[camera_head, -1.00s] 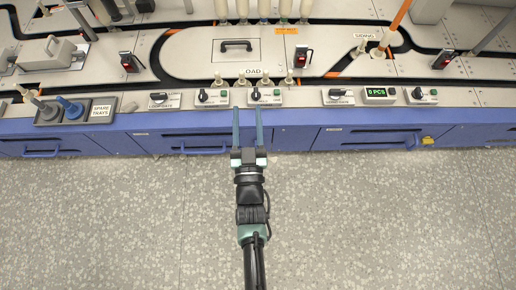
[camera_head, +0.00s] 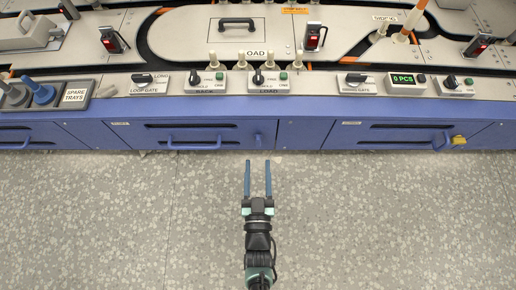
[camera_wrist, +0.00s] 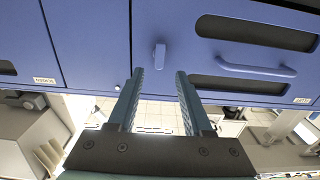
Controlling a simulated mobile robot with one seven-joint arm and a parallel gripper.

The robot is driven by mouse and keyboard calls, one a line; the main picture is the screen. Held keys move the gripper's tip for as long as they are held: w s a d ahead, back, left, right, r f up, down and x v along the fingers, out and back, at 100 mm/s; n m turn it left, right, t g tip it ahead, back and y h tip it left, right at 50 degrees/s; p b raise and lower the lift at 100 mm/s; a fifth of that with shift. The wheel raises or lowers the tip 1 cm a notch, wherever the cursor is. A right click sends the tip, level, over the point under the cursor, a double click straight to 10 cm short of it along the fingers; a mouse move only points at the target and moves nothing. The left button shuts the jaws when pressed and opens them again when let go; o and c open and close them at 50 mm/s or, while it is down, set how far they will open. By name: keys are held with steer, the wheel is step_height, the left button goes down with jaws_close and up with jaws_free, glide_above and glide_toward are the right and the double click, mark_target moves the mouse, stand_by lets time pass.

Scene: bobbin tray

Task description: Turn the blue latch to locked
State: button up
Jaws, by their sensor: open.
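The blue latch (camera_head: 258,140) is a small tab on the blue cabinet front, right of a drawer with a blue bar handle (camera_head: 193,144). In the wrist view the latch (camera_wrist: 159,56) is a short lever lying upright in the picture, left of the drawer handle (camera_wrist: 256,70). My gripper (camera_head: 258,163) is open and empty, its two blue fingers pointing at the cabinet. In the head view the fingertips show below the latch, over the floor. In the wrist view the latch lies between and beyond the fingertips (camera_wrist: 160,73), with nothing between them.
Above the cabinet, a bench edge carries switch boxes (camera_head: 269,82), a counter reading 0 PCS (camera_head: 403,79) and a spare trays holder (camera_head: 75,95). The floor (camera_head: 370,220) in front is clear.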

mark_target(258, 143)
steer(key=w+b, duration=0.2)
steer(key=w, duration=0.4)
steer(key=shift+w, duration=0.2)
steer(key=shift+c, duration=0.2)
jaws_close()
